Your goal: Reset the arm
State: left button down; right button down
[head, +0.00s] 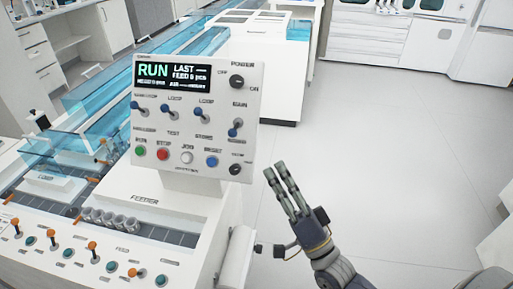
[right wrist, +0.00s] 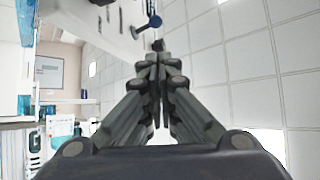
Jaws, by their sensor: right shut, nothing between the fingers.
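My right gripper (head: 283,190) is to the right of the control panel (head: 195,115), over the bare floor and apart from the panel. Its fingers are together and hold nothing; in the right wrist view (right wrist: 158,48) they also show closed. The panel's screen reads RUN in green. The panel has a power knob (head: 237,81), several blue toggles, and green, red, white and blue buttons. In the right wrist view a blue-tipped toggle (right wrist: 154,21) shows just above the fingertips; I cannot tell whether they touch. My left gripper is not in view.
The feeder (head: 150,199) below the panel holds several metal tubes (head: 110,218) and a row of orange-tipped levers. Blue clear covers (head: 90,95) run along the track behind. Open floor (head: 370,150) lies to the right, with white cabinets (head: 390,40) at the back.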

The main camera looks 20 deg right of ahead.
jog(key=w+d+f+n+g+h, duration=0.1)
jog(key=w+f+n+g, duration=0.15)
jog(key=f, duration=1.05)
jog(key=w+d+f+n+g+h, duration=0.1)
jog(key=f+g, duration=0.3)
jog(key=f, duration=0.8)
jog(key=s+f+n+g+h, duration=0.1)
jog(key=s+f+g, duration=0.2)
jog(key=f, duration=0.6)
jog(key=s+f+n+g+h, duration=0.1)
jog(key=s+f+g, duration=0.15)
jog(key=f, duration=0.65)
jog(key=s+f+n+g, duration=0.3)
jog(key=s+f+g, duration=0.2)
jog(key=s+f, duration=0.9)
jog(key=s+f+n+g, duration=0.1)
jog(key=s+f+g, duration=0.2)
jog(key=s, duration=0.7)
jog(key=s+f+n+g+h+p, duration=0.1)
jog(key=s+f+n+g, duration=0.1)
jog(key=s+f, duration=0.5)
jog(key=s+g, duration=0.1)
jog(key=s, duration=0.2)
jog(key=shift+s+a+f+h, duration=0.15)
jog(key=shift+s+a+h, duration=0.05)
jog(key=shift+h, duration=0.1)
